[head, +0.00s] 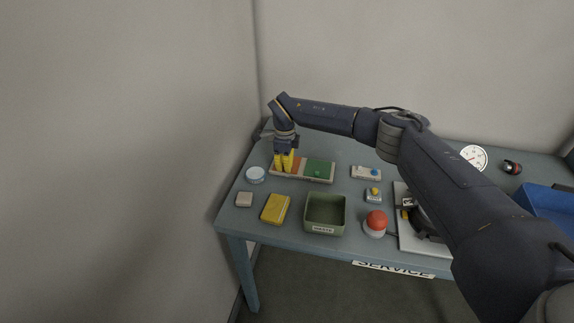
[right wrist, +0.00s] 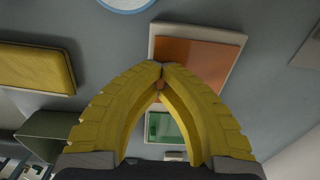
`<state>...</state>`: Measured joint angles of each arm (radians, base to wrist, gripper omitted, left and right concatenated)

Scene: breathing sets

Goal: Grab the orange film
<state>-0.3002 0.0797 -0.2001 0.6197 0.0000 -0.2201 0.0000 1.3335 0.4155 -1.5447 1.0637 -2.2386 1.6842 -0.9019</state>
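The orange film (head: 296,164) is a flat orange square on the left part of a pale two-part holder (head: 303,178). In the right wrist view the film (right wrist: 195,54) shows large, lying in its pale frame. A green square (head: 320,170) lies beside it on the holder. My right gripper (head: 284,168) points down over the film's left side. In the right wrist view its yellow fingertips (right wrist: 161,68) meet over the film and hide part of it. I see no film lifted between them, and contact is unclear. My left gripper is not in view.
Around the holder are a round white dish (head: 255,174), a beige block (head: 244,199), a yellow pad (head: 275,208), a green bin (head: 325,212), a red button (head: 376,223) and a small switch box (head: 366,173). My right arm spans the table's right side.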

